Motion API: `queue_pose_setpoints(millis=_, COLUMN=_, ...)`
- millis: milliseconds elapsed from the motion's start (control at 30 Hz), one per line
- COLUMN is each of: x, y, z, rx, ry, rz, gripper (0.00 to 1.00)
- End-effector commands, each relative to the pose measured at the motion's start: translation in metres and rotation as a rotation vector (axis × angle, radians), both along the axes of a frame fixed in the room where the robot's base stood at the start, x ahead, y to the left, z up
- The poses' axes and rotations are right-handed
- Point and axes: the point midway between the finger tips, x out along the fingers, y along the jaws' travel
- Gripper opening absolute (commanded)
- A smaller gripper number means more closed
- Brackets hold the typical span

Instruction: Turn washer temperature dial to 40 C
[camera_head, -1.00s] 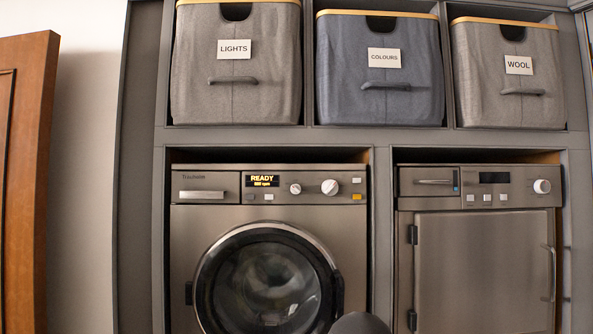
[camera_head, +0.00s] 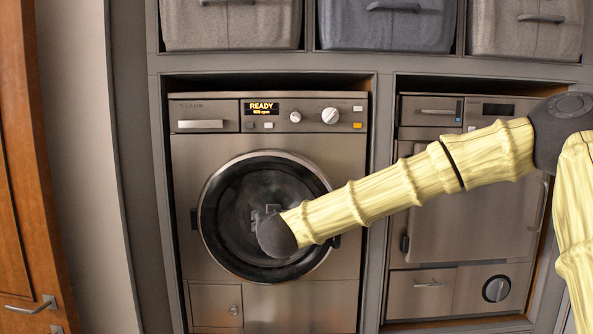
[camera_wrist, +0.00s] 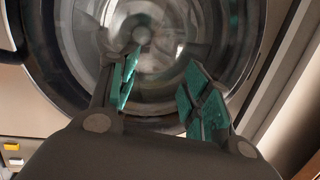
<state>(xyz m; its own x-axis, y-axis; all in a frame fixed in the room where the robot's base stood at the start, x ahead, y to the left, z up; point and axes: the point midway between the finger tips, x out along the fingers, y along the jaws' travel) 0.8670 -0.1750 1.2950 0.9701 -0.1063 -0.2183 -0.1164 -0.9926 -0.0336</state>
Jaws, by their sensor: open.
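The washer (camera_head: 275,302) stands in the left bay in the head view, its round door shut. The display (camera_head: 262,108) reads READY with an rpm line below. My gripper (camera_wrist: 158,82) is open and empty in the wrist view, its teal pads apart in front of the door glass (camera_wrist: 150,22). In the head view my gripper is mostly hidden behind my wrist, below the panel.
A second appliance (camera_head: 420,298) stands in the right bay, partly behind my arm. Laundry baskets (camera_head: 232,25) fill the shelf above. A wooden door (camera_head: 20,200) is at the far left. The space before the washer panel is clear.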

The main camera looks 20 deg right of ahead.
Motion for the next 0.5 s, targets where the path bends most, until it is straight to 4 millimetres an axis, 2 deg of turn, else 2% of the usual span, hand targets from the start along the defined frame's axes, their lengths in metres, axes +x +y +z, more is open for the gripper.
queue_pose_setpoints(millis=33, x=0.001, y=-0.011, z=0.049, rx=0.011, ry=-0.050, rz=-0.025, gripper=0.48)
queue_pose_setpoints(millis=100, x=-0.003, y=-0.024, z=0.108, rx=0.015, ry=-0.102, rz=-0.051, gripper=0.48)
queue_pose_setpoints(millis=200, x=-0.013, y=-0.043, z=0.176, rx=0.023, ry=-0.159, rz=-0.086, gripper=0.48)
queue_pose_setpoints(millis=300, x=-0.025, y=-0.057, z=0.225, rx=0.030, ry=-0.197, rz=-0.110, gripper=0.48)
queue_pose_setpoints(millis=333, x=-0.028, y=-0.061, z=0.236, rx=0.032, ry=-0.205, rz=-0.116, gripper=0.48)
queue_pose_setpoints(millis=400, x=-0.034, y=-0.067, z=0.254, rx=0.033, ry=-0.219, rz=-0.125, gripper=0.48)
queue_pose_setpoints(millis=500, x=-0.036, y=-0.071, z=0.267, rx=0.036, ry=-0.228, rz=-0.131, gripper=0.48)
